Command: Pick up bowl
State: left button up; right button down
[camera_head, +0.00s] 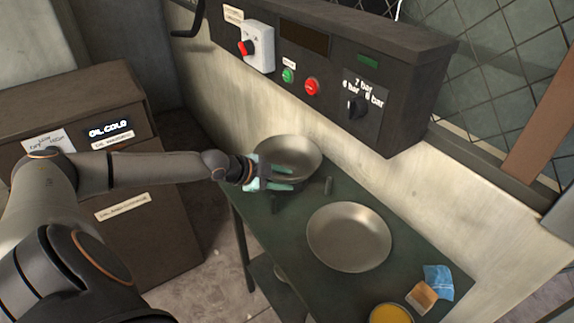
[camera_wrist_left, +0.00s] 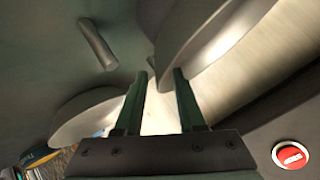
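A shallow metal bowl (camera_head: 290,150) stands at the far end of the green table. It also shows at the upper right of the left wrist view (camera_wrist_left: 215,35). A second metal bowl (camera_head: 349,237) lies nearer the table's middle and shows at the lower left of the left wrist view (camera_wrist_left: 82,112). My left gripper (camera_head: 292,179) is at the near side of the far bowl, its fingers overlapping the rim in the head view. In the left wrist view its fingers (camera_wrist_left: 158,72) are apart, with the far bowl's edge close to the right fingertip. I cannot tell whether they touch. My right gripper is out of view.
A small dark cylinder (camera_head: 328,185) stands between the bowls. A blue packet (camera_head: 438,282), an orange-brown item (camera_head: 421,297) and a yellow-filled round container (camera_head: 390,314) sit at the near end of the table (camera_head: 290,235). A dark control box (camera_head: 330,70) overhangs the back.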

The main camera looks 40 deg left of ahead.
pick_arm(q)
jog(key=shift+w+d+f, duration=0.15)
jog(key=shift+w+f, duration=0.1)
jog(key=shift+w, duration=0.1)
jog(key=shift+c, duration=0.3)
grip_shut()
dwell(1.0)
